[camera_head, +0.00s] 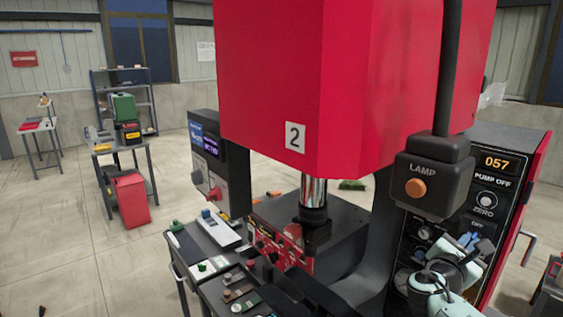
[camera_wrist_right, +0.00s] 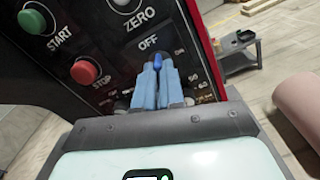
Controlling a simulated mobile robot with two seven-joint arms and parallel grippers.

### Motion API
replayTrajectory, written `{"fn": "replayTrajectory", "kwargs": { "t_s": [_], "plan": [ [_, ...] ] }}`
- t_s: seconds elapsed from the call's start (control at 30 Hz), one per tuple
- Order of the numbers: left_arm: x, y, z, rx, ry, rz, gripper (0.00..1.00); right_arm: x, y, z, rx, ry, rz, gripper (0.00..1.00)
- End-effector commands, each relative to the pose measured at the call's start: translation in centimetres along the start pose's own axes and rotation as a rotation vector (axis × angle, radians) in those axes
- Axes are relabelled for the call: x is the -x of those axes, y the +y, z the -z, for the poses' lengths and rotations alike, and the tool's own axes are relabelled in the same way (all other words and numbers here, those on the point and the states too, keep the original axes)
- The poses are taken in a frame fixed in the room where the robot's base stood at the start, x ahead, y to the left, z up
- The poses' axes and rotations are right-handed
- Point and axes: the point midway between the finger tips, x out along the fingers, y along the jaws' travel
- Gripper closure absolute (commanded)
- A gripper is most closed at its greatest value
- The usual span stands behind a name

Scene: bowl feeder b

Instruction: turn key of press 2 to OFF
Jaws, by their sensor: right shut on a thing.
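Press 2 (camera_head: 345,70) is the big red machine with a white "2" plate. Its black control panel (camera_head: 497,185) stands at the right with a display reading 057. My right gripper (camera_head: 467,242) is at this panel, below the white ZERO button. In the right wrist view my light-blue fingers (camera_wrist_right: 158,75) are shut on a small blue key (camera_wrist_right: 157,62) just below the OFF label. The fingers hide most of the key and the labels around it. My left gripper is not in view.
A green START button (camera_wrist_right: 32,21) and a red button (camera_wrist_right: 85,71) sit left of the fingers. The black LAMP box (camera_head: 434,177) hangs close to my right arm in the head view. A cart with parts (camera_head: 215,262) stands at lower left.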

Motion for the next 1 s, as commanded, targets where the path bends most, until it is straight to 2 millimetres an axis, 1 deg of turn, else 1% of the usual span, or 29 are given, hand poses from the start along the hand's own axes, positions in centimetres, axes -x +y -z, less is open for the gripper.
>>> {"fn": "replayTrajectory", "kwargs": {
  "t_s": [0.27,0.67,0.73,0.83,1.0],
  "plan": [
    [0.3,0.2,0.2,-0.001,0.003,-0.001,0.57,0.0,0.1,-0.1,0.027,-0.001,-0.001,1.0],
    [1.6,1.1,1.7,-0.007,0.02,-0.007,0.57,0.0,0.1,-0.2,0.22,-0.002,0.001,1.0],
    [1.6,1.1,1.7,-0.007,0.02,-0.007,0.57,0.0,0.0,-0.1,0.324,-0.002,0.001,1.0],
    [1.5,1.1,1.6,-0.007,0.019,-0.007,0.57,0.0,0.0,-0.1,0.41,-0.002,0.0,1.0],
    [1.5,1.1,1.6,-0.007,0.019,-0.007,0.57,0.0,0.0,-0.1,0.437,-0.002,0.0,1.0]
  ]
}}
